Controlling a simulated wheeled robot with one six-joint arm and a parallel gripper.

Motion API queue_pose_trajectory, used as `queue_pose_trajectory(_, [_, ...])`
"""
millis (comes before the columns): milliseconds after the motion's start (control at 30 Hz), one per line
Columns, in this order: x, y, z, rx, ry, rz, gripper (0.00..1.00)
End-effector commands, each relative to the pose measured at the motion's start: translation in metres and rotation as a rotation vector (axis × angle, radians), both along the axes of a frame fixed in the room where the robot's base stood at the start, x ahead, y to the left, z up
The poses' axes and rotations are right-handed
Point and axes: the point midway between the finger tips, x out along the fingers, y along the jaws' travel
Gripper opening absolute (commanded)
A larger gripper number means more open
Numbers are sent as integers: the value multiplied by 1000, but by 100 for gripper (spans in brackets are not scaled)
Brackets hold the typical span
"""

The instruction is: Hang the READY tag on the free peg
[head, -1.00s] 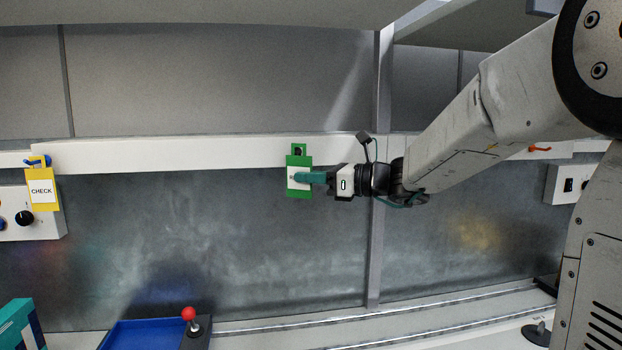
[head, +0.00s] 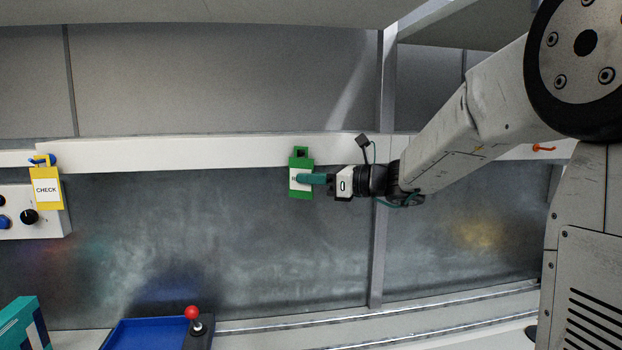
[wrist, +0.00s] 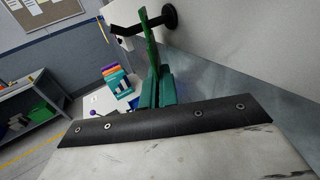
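The green tag (head: 301,192) hangs upright in front of the white rail. A teal fingertip covers most of the writing on its white label. My gripper (head: 313,179) is shut on the tag, coming from the right. In the wrist view the tag (wrist: 150,42) is edge-on between the teal fingers (wrist: 157,88). A black peg (wrist: 124,30) with a round base shows on both sides of the tag's upper part and appears to run through its hole. In the head view that hole looks dark.
A yellow CHECK tag (head: 47,189) hangs on a blue peg (head: 38,160) at the left. An orange peg (head: 543,149) stands bare at the right. A blue tray (head: 150,334) and a red-knobbed lever (head: 192,313) are below.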

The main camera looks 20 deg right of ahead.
Motion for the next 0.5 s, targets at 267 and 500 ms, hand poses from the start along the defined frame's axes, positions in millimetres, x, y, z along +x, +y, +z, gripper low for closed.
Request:
queue_pose_trajectory(267, [0, 0, 0, 0, 0, 0, 0])
queue_pose_trajectory(500, [0, 0, 0, 0, 0, 0, 27])
